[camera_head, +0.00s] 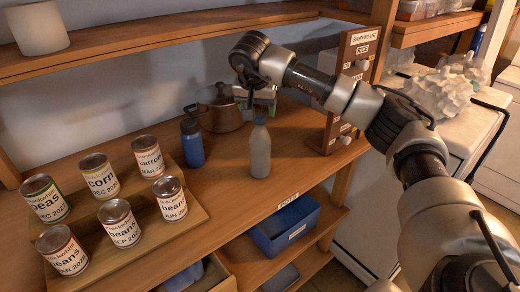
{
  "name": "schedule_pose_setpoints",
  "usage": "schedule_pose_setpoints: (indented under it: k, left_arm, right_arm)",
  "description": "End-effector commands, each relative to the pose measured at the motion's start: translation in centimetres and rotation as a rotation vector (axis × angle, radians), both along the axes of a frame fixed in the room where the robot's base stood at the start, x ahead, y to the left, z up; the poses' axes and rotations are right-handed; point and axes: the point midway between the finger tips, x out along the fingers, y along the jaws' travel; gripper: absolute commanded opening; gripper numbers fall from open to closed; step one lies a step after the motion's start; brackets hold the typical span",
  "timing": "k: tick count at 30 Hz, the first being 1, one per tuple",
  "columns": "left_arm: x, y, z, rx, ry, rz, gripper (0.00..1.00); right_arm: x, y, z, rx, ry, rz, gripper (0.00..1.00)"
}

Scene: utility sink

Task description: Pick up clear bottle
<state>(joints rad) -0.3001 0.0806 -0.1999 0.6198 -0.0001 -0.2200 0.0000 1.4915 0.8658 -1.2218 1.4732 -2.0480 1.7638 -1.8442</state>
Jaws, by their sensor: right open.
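The clear bottle (260,150), greyish and see-through with a narrow neck, stands upright on the wooden counter near its front edge. My right gripper (258,106) reaches over from the right and is right at the bottle's top. Its jaws are open, and whether they touch the neck I cannot tell. My left gripper is not in the picture.
A blue bottle (192,143) and a brown pot (220,112) stand left of and behind the clear bottle. Several cans sit on a wooden riser (185,222) at left. A shopping list board (350,90) stands at right. A shelf (160,48) runs above. A blue bin (285,228) sits below.

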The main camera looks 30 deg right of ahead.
Motion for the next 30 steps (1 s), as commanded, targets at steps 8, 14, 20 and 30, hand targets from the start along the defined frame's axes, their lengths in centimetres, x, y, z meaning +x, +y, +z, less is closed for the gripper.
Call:
schedule_pose_setpoints:
  k: [8, 14, 20, 30]
  left_arm:
    - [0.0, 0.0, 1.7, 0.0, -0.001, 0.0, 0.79]
    - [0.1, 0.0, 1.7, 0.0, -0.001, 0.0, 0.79]
    - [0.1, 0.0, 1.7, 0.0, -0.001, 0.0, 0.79]
    - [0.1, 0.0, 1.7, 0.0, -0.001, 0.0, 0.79]
  right_arm:
    - [1.0, -1.2, -3.6, 0.001, 0.003, 0.001, 0.64]
    - [1.2, -1.4, -4.3, 0.0, 0.0, 0.001, 0.64]
    - [1.2, -1.4, -4.3, 0.002, 0.0, 0.002, 0.52]
    - [1.2, -1.4, -4.3, 0.001, 0.0, 0.001, 0.0]
